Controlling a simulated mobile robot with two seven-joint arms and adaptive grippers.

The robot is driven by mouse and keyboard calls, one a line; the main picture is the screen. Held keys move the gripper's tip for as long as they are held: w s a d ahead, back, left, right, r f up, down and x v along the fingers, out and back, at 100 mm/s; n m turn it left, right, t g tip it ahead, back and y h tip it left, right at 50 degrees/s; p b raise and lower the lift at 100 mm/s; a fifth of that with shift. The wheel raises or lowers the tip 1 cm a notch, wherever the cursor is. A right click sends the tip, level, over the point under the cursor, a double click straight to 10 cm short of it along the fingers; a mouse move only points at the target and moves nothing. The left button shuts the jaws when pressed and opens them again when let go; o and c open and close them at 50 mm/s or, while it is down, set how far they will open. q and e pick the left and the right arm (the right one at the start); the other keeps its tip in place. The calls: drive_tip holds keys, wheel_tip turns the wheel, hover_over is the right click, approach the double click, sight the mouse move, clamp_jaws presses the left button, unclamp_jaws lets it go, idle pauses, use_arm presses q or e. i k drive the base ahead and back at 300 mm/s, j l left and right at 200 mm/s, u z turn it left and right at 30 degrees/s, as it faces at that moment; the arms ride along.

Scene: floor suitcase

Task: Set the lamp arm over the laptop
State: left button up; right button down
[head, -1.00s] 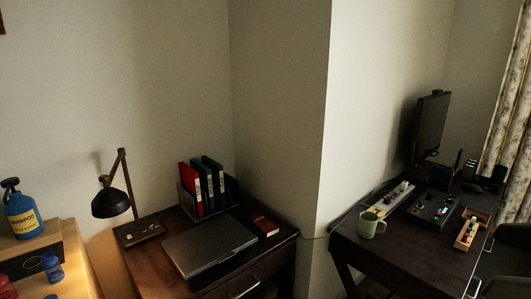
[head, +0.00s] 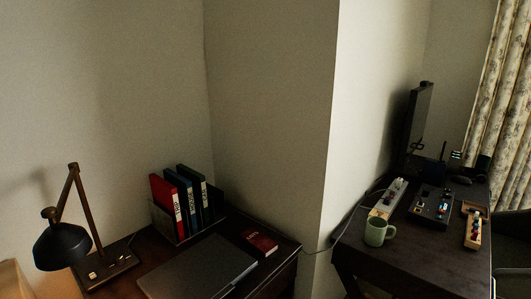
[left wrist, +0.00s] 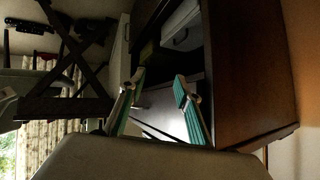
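A desk lamp with a black shade (head: 62,246) and a jointed wooden arm (head: 70,200) stands at the left end of the dark desk in the head view. Its shade hangs to the left, away from the laptop. The closed grey laptop (head: 198,268) lies flat on the desk, right of the lamp base (head: 108,265). My left gripper (left wrist: 158,92) shows in the left wrist view with its two green-padded fingers apart and nothing between them. It is beside dark furniture, not at the lamp. My right gripper is in neither view.
A holder with red, blue and green binders (head: 182,203) stands behind the laptop. A red book (head: 259,242) lies right of it. A second desk on the right holds a green mug (head: 378,230), a power strip (head: 387,199) and a monitor (head: 417,120). A wall corner juts between the desks.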

sight(61, 244)
drive_tip(key=u, duration=1.3)
drive_tip(key=z, duration=0.1)
